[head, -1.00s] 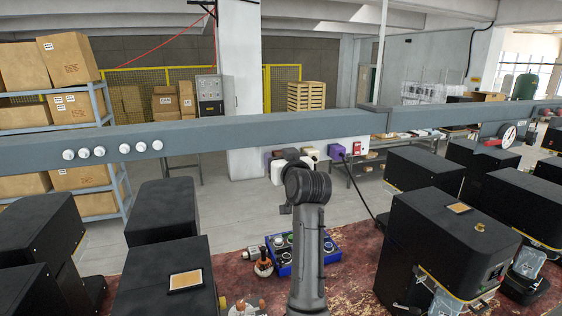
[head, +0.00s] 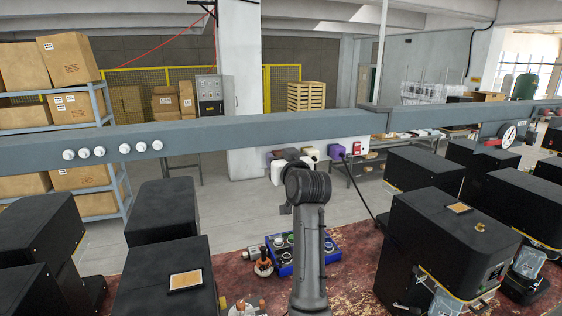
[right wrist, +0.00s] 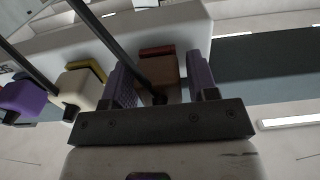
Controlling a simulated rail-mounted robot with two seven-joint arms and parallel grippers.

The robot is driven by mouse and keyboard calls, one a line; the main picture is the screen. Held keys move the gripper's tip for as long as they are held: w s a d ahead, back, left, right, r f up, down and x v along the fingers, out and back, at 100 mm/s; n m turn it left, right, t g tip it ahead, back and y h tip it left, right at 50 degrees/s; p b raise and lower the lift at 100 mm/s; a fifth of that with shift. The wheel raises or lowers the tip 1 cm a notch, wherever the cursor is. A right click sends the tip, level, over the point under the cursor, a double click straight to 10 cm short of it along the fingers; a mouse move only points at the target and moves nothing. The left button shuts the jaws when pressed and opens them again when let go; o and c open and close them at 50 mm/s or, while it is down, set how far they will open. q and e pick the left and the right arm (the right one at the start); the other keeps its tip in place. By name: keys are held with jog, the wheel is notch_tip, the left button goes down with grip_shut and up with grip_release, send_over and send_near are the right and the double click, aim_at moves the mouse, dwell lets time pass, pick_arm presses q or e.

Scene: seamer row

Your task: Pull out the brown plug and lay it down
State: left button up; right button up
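The brown plug (right wrist: 170,72) shows in the right wrist view in front of a red-edged socket, with a dark cable crossing in front of it. My right gripper (right wrist: 163,76) has one finger on each side of the plug, with narrow gaps showing, and looks open. Contact deeper in is not visible. In the head view the white hand of my right gripper (head: 275,172) is partly behind my arm, so the brown plug is not clear there. My left gripper is not in view.
A cream plug (right wrist: 78,88) at a yellow-edged socket and a purple plug (right wrist: 22,96) are to the left, with dark cables. In the head view, a blue control box (head: 325,252) stands on the red worktop, between black machines (head: 165,265). A long grey beam (head: 250,132) crosses the view.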

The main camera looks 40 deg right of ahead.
grip_shut()
jog(key=shift+s, duration=0.1)
jog(key=shift+v, duration=2.8)
jog(key=shift+s+a, duration=0.1)
